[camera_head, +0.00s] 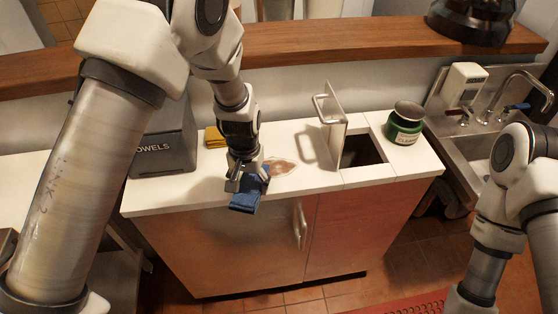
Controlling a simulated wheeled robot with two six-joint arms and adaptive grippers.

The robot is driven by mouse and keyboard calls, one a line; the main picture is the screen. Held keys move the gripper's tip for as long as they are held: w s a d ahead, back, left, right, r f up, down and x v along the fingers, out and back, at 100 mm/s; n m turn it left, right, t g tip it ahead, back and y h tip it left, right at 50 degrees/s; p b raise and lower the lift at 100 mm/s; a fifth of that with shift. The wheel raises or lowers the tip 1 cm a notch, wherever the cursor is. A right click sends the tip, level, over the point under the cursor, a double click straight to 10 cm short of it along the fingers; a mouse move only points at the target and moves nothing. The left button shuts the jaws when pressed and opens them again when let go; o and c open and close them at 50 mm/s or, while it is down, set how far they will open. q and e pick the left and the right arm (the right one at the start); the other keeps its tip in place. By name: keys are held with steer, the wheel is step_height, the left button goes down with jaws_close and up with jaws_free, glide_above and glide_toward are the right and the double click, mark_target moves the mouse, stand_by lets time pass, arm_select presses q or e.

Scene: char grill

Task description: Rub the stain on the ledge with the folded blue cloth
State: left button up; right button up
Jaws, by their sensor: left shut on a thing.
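The folded blue cloth (246,202) is at the front edge of the white ledge (170,198), partly overhanging it. My left gripper (246,182) is shut on the cloth from above. The stain (280,168), a brownish patch, lies on the ledge just right of and behind the gripper; its left part is hidden by my gripper. The cloth looks beside the stain, toward the front. Whether it touches the ledge I cannot tell. My right arm stands at the right edge, and its gripper is not in view.
A grey towel box (168,140) and a yellow cloth (214,137) stand left. An upright lid (333,130) stands beside an open dark bin hole (362,149). A green tub (404,128) is right of it, then a sink (478,150). A wooden shelf (330,38) runs behind.

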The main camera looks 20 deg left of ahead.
arm_select(q)
steer(key=shift+s+a+f, duration=0.1)
steer(key=shift+s, duration=0.45)
steer(key=shift+s+a+f, duration=0.1)
steer(key=shift+s, duration=0.45)
steer(key=shift+c, duration=0.7)
steer(key=shift+w+f, duration=0.15)
steer(key=shift+c, duration=1.2)
